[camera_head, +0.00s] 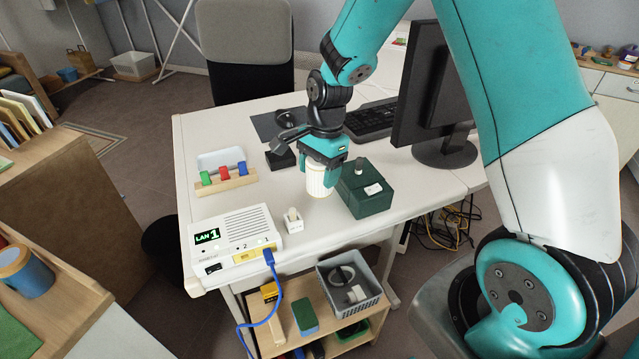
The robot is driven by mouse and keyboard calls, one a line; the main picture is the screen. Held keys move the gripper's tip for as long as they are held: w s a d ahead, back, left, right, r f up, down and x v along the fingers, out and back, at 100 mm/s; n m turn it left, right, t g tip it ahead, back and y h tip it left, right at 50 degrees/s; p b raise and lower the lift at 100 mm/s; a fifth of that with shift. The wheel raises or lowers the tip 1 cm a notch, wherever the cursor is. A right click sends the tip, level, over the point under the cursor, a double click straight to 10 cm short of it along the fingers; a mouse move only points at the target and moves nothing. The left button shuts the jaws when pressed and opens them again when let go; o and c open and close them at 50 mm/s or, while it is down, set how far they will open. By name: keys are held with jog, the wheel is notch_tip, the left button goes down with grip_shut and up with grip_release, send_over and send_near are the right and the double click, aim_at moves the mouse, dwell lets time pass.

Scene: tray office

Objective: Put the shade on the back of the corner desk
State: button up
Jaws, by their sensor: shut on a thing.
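The shade (318,183), a small white ribbed cylinder, is upright in my gripper (321,166). The teal fingers are closed around its upper part and hide some of it. The shade is over the front middle of the white corner desk (225,118), just left of a dark green box. I cannot tell whether its bottom touches the desk top. The back of the desk, near the grey chair, holds a dark mat with a mouse and a keyboard.
The green box (366,196) stands close to the shade. A black monitor (432,90), keyboard (372,119), mouse (287,118), black block (280,157), peg rack (228,181), white LAN box (238,240) and small white holder (293,222) also occupy the desk. Bare desk lies at the back left.

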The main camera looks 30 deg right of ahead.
jog(key=shift+f, duration=1.85)
jog(key=shift+f, duration=0.15)
jog(key=o, duration=1)
jog(key=shift+c, duration=0.2)
